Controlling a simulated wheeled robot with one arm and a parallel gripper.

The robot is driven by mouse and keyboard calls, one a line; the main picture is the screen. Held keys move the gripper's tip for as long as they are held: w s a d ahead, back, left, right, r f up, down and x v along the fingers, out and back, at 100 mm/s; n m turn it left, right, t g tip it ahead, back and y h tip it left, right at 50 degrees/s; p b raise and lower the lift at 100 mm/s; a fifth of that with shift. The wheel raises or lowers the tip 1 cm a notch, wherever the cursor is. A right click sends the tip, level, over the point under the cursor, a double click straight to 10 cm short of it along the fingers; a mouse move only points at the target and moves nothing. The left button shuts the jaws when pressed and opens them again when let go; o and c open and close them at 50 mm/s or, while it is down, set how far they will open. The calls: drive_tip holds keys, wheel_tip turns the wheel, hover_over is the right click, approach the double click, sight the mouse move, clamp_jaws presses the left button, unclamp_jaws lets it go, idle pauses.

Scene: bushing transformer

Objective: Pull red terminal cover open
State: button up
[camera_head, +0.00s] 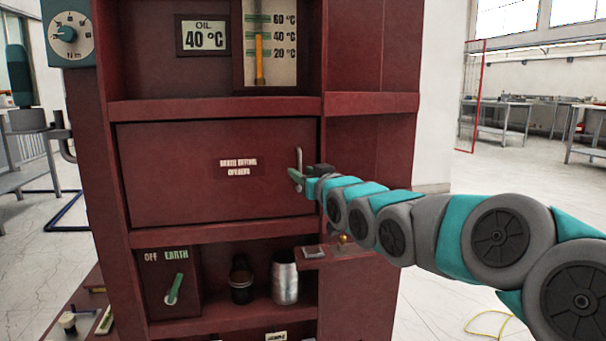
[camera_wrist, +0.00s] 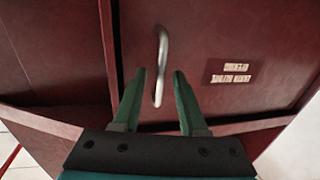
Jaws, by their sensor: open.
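The red terminal cover (camera_head: 190,180) is a flat panel in the middle of the red cabinet, flush in its frame, with a small label (camera_head: 239,167). A silver bar handle (camera_head: 299,163) stands upright at its right edge. My gripper (camera_head: 296,178) is at the handle's lower part in the head view. In the wrist view the cover (camera_wrist: 225,70) and its handle (camera_wrist: 160,65) show upside down. My gripper (camera_wrist: 158,75) is open there, with one green finger on each side of the handle's end. Gaps show between fingers and handle, so contact is not visible.
A small ledge (camera_head: 322,257) juts out below my arm. The lower shelf holds an OFF/EARTH switch (camera_head: 172,288), a dark jar (camera_head: 241,281) and a silver can (camera_head: 285,283). Above are an oil display (camera_head: 203,36) and thermometer (camera_head: 270,45). Open floor lies right of the cabinet.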

drive_tip(key=shift+w+a, duration=0.1)
drive_tip(key=shift+w, duration=0.05)
clamp_jaws()
idle(0.4)
idle(1.0)
